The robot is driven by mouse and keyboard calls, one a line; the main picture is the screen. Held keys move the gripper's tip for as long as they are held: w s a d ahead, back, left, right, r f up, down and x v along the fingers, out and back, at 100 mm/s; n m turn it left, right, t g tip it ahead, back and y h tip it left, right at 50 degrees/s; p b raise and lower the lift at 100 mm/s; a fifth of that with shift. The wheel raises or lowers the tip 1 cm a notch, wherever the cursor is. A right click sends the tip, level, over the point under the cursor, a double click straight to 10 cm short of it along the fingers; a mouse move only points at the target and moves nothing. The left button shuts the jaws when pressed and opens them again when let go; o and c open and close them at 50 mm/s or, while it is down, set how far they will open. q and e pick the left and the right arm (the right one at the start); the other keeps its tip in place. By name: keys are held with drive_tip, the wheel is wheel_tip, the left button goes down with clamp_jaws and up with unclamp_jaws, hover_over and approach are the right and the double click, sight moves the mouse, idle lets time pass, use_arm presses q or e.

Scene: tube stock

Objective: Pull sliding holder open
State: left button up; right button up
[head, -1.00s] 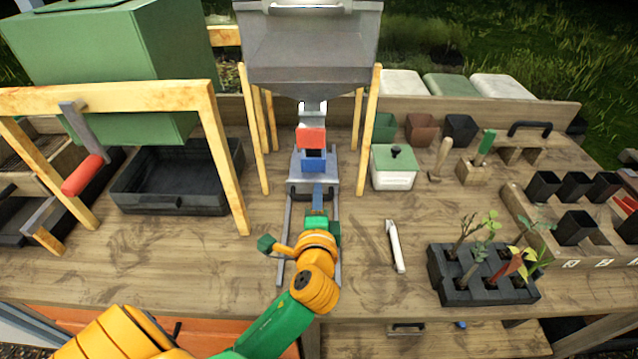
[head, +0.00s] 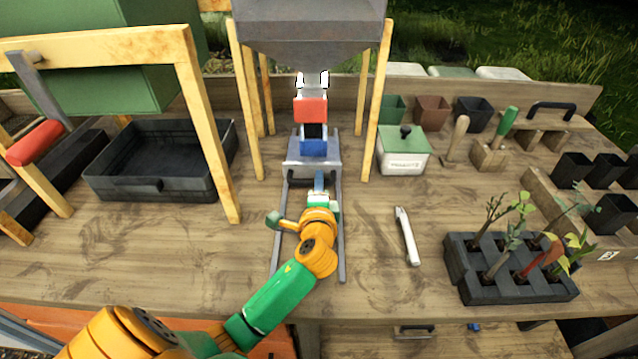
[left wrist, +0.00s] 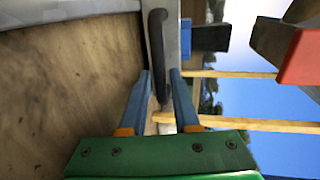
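The sliding holder (head: 300,160) is a grey metal plate on two rails under the hopper. A blue cup (head: 314,147) stands on it, below the hopper's red outlet block (head: 311,110). The holder's dark bar handle (head: 298,182) faces the table's front and also shows in the left wrist view (left wrist: 157,40). My left gripper (head: 319,182) is at the handle. In the left wrist view its two blue fingers (left wrist: 161,75) stand apart, one on each side of the handle, with a visible gap. My right gripper is not in view.
Wooden posts (head: 376,100) flank the holder and carry the hopper (head: 310,30). A white tool (head: 407,236) and a dark seedling tray (head: 510,285) lie to the right. A black bin (head: 160,185) stands left. The wood between the rails and the front edge is clear.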

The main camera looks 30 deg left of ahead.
use_arm(q)
drive_tip(key=shift+w+a+f, duration=0.1)
drive_tip(key=shift+w+a, duration=0.15)
drive_tip(key=shift+w, duration=0.05)
clamp_jaws()
idle(1.2)
